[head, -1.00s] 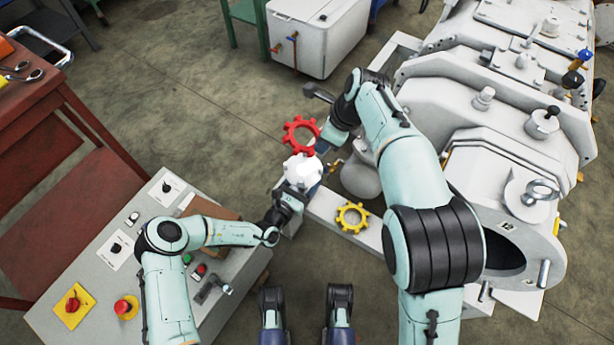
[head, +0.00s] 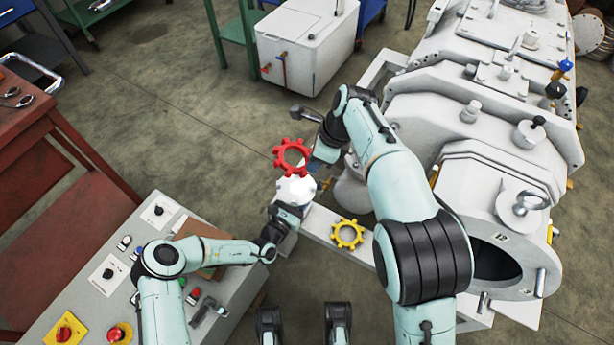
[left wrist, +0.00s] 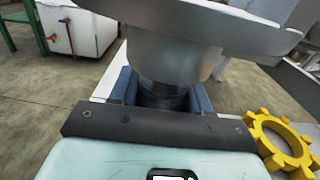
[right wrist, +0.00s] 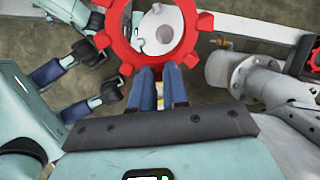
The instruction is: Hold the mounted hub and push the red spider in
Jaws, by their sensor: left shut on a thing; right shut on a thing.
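The red spider (head: 279,164), a toothed ring, is held by my right gripper (head: 313,162) just above and behind the white hub (head: 296,190) in the head view. In the right wrist view the blue fingers (right wrist: 172,88) are shut on the ring's near rim (right wrist: 150,64), and the white hub face (right wrist: 160,30) shows through and beyond the ring. My left gripper (head: 284,209) is at the hub's near side. In the left wrist view its fingers (left wrist: 160,92) are shut around the hub's metal neck (left wrist: 170,60). The spider and hub look apart.
A yellow spider (head: 348,234) lies on the pale beam right of the hub. The large grey vacuum machine (head: 470,160) fills the right. A control panel (head: 75,290) is at lower left, a red bench (head: 50,190) behind it. Open floor lies beyond the hub.

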